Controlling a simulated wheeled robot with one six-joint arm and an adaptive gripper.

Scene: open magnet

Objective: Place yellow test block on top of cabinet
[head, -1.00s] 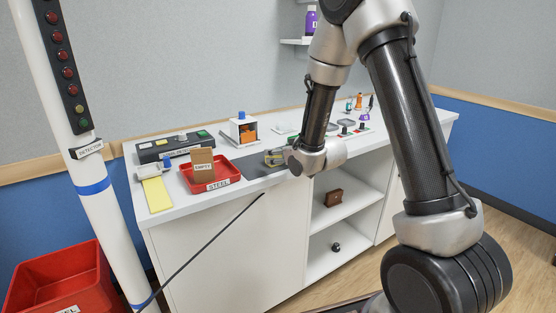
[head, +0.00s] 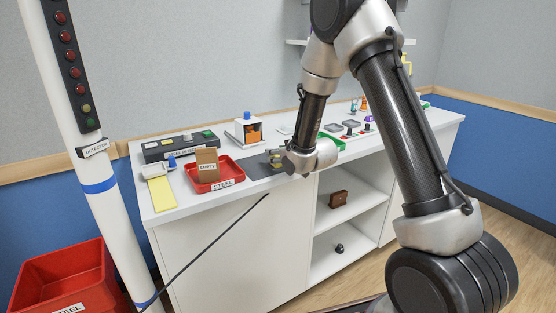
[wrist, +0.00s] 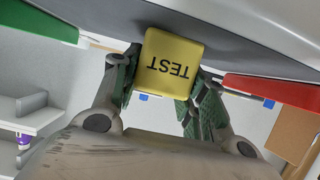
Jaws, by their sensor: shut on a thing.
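My gripper (head: 273,157) is shut on the yellow test block (wrist: 174,62), which shows upside-down lettering "TEST" in the wrist view. The green-padded fingers (wrist: 164,98) sit on both sides of the block. In the head view the block (head: 277,161) is small and partly hidden by my gripper. It is over the dark grey mat on top of the white cabinet (head: 235,255). I cannot tell whether the block touches the mat.
A red tray labelled STEEL (head: 224,183), holding a brown EMPTY block (head: 207,162), is left of my gripper. A green tray (head: 331,141) is to the right. The detector pole (head: 98,200) stands at left.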

